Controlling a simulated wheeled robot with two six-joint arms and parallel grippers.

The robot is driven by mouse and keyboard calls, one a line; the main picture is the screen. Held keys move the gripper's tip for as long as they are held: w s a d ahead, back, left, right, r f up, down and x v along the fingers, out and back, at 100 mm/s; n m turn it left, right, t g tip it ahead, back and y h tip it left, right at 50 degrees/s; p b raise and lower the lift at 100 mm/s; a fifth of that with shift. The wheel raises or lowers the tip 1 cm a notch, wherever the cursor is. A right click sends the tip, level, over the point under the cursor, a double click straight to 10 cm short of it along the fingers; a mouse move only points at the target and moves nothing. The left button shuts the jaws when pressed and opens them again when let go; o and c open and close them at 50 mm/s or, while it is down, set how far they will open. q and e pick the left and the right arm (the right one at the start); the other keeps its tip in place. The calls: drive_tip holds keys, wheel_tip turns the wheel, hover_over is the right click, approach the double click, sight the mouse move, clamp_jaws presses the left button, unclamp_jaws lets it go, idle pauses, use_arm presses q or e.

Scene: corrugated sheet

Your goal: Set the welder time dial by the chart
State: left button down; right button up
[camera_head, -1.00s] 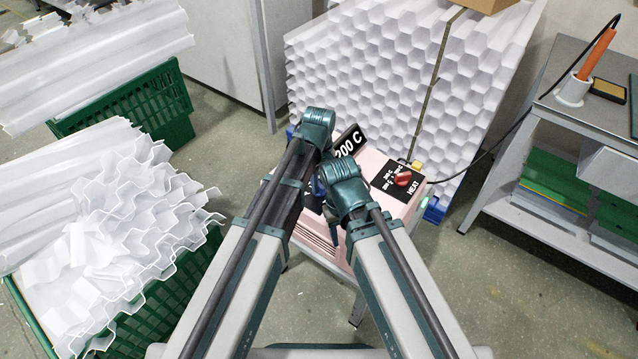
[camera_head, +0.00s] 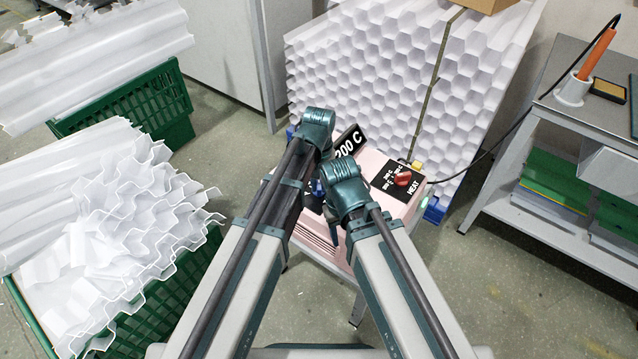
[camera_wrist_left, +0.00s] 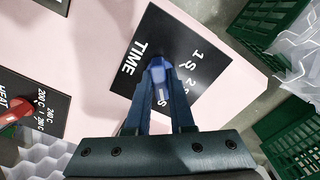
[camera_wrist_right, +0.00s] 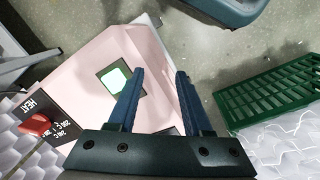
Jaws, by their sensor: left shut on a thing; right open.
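The pink welder (camera_head: 372,172) stands at the centre of the head view, partly hidden by my arms. Its black TIME plate (camera_wrist_left: 185,38) bears white marks, including 1 S and 2 S. My left gripper (camera_wrist_left: 160,72) is shut on the blue time dial (camera_wrist_left: 157,70) on that plate. The fingers hide much of the dial, and I cannot tell its exact setting. My right gripper (camera_wrist_right: 160,72) is open and empty above the welder, near a lit green square (camera_wrist_right: 113,79). The red heat dial (camera_head: 403,178) sits on the HEAT plate (camera_head: 388,187). A black sign reads 200 C (camera_head: 349,143).
White corrugated sheets (camera_head: 390,75) are stacked behind the welder. Green crates (camera_head: 170,95) with white sheets stand at left. A grey bench (camera_head: 560,105) at right holds an orange-handled tool (camera_head: 597,52). Floor between welder and bench is clear.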

sight(319, 184)
idle(0.3)
use_arm(q)
drive_tip(key=c, duration=0.8)
unclamp_jaws()
drive_tip(key=shift+r, duration=0.15)
wheel_tip(319, 184, up, 14)
drive_tip(key=p, duration=1.4)
drive_tip(key=shift+f, duration=0.2)
